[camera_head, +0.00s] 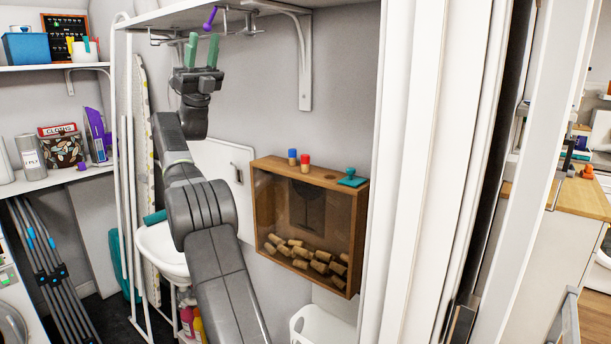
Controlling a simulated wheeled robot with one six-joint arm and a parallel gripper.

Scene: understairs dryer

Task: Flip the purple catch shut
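A small purple catch (210,18) with a round knob shows at the top, just under the edge of the white shelf (180,12). It is tilted, with its knob end down and to the left. My gripper (203,36) points up just below the catch, with its two green fingers apart and nothing seen between them. In the picture the knob lies just above the right finger; I cannot tell the distance in depth. What the catch closes on is not clear from here.
A metal rail hangs under the shelf, near my fingers, and a white bracket (304,60) stands to the right. A wooden box with a clear front (310,220) holds corks on the wall. A patterned ironing board (141,100) stands left of my arm.

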